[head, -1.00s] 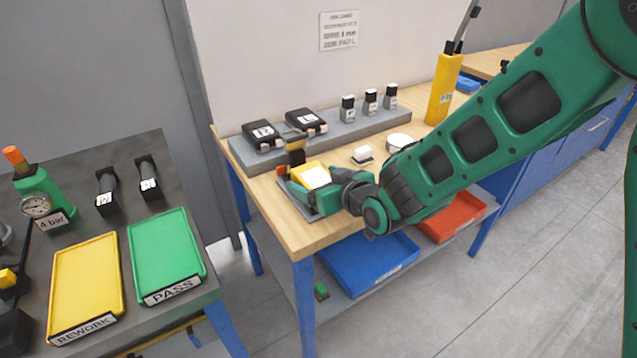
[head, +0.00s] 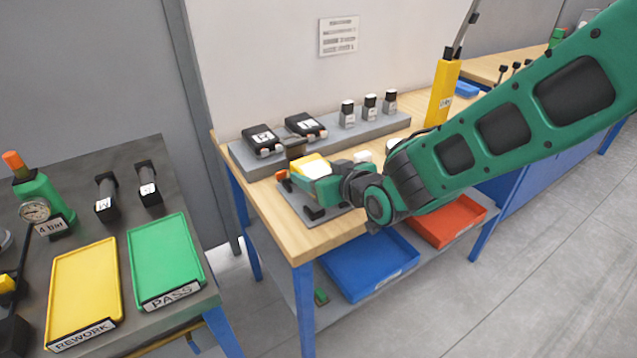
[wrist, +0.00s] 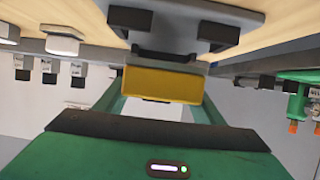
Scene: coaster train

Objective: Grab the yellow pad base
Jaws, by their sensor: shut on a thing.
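The yellow pad base (head: 311,161) has a white top patch and is held above the grey fixture plate (head: 292,203) on the wooden bench. In the wrist view the yellow pad base (wrist: 162,84) sits between the two green fingers. My gripper (head: 309,172) is shut on it, and the arm reaches in from the right. The fixture plate has black blocks on it and shows below the gripper. It also appears at the top of the wrist view, apart from the pad base. My fingers hide part of the pad base's sides.
A grey rack (head: 240,155) behind holds two black units and several small dark-capped pieces. A yellow post (head: 440,95) stands to the right. Blue (head: 350,270) and red (head: 450,222) trays lie on the shelf below. Left are the yellow REWORK (head: 82,290) and green PASS (head: 165,258) trays.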

